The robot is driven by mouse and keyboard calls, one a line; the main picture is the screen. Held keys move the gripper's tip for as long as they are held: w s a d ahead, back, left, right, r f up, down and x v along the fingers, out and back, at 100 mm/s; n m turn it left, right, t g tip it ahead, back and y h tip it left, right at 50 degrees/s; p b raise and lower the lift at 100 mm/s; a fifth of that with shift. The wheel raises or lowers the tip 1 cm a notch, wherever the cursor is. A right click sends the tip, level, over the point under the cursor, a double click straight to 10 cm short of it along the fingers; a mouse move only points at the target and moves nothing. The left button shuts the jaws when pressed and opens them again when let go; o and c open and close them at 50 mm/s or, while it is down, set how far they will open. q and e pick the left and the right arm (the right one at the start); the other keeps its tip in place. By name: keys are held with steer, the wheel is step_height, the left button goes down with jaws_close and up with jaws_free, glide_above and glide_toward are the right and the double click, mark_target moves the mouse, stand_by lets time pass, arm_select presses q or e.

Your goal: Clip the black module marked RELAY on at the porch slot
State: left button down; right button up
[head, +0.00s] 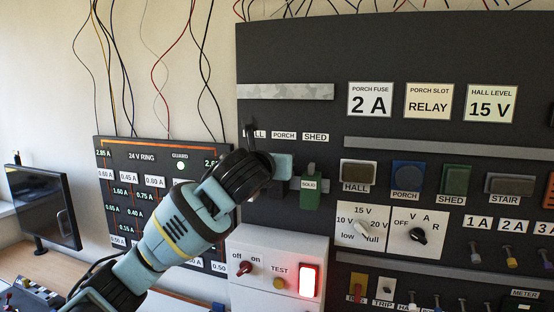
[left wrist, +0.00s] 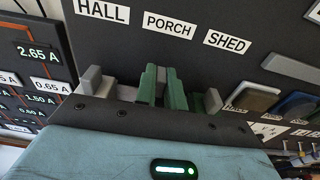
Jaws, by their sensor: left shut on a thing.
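My left gripper (head: 282,178) is at the slot row on the dark wall panel, below the PORCH label (head: 284,135). In the left wrist view, green upright parts (left wrist: 175,90) stand beyond the teal palm, below the PORCH label (left wrist: 170,25). My right gripper is out of view.
A card (head: 428,103) reads PORCH SLOT RELAY. A bare metal strip (head: 286,92) runs above the slots. Below stands a white box (head: 275,262) with a lit red switch. Coloured buttons (head: 408,176) and knobs are to the right. A 24 V ring board (head: 140,200) is at left, behind my arm.

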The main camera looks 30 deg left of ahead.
arm_select(q)
steer(key=shift+w, duration=0.15)
stand_by(0.3)
steer(key=shift+f, duration=0.75)
stand_by(0.5)
steer(key=c, duration=1.4)
jaws_free()
steer(key=v, duration=0.7)
steer(key=shift+s, duration=0.4)
steer(key=shift+d, duration=0.1)
